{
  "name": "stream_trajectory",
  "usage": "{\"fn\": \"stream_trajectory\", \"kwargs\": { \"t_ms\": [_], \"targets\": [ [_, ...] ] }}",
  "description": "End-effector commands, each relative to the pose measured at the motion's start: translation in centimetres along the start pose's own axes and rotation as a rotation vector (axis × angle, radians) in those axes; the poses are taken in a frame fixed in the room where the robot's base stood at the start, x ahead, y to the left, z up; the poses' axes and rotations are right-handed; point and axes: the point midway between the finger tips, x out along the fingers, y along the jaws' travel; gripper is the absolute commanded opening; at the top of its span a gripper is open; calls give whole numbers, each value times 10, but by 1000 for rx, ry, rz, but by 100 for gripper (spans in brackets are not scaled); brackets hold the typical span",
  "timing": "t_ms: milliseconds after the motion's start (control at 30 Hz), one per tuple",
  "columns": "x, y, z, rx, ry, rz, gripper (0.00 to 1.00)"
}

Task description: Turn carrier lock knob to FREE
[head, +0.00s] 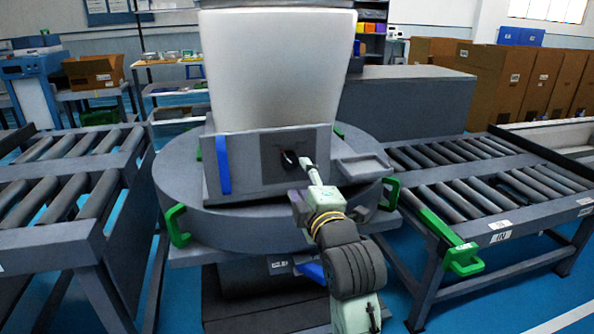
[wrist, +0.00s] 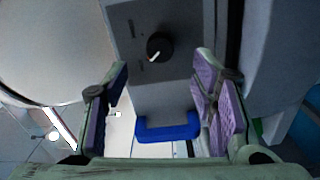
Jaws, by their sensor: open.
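The carrier lock knob (head: 288,160) is a round black knob on the dark panel (head: 272,172) at the front of the grey carrier. In the wrist view the knob (wrist: 160,46) shows whole, with a white pointer line slanting toward the lower left. Small markings beside it are too blurred to read. My gripper (wrist: 162,66) is open, with its two purple-padded fingers spread apart and nothing between the pads. The knob appears ahead of the fingertips, roughly centred between them. In the head view my gripper (head: 309,170) is close to the knob, to its right.
A blue handle (head: 223,165) is left of the panel; the wrist view also shows a blue handle (wrist: 168,131). A large white body (head: 275,65) rises above the carrier. A small grey ledge (head: 362,168) juts out at right. Roller conveyors (head: 480,185) flank the round turntable (head: 180,185).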

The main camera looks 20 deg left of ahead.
Motion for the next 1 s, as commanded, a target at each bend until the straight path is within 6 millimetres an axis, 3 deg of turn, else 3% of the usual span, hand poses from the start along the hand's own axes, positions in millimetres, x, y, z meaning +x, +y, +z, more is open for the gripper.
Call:
{"fn": "stream_trajectory", "kwargs": {
  "t_ms": [100,233,667,767,833,933,1000],
  "targets": [
    [-20,0,1,0,-1,1,52],
    [-32,0,0,0,0,0,52],
    [-34,2,-5,9,9,8,52],
    [-29,15,-29,63,58,62,52],
    [-26,33,-61,142,128,133,52],
    [-30,67,-124,311,287,256,52],
    [-42,93,-171,450,427,337,52]
  ]
}}
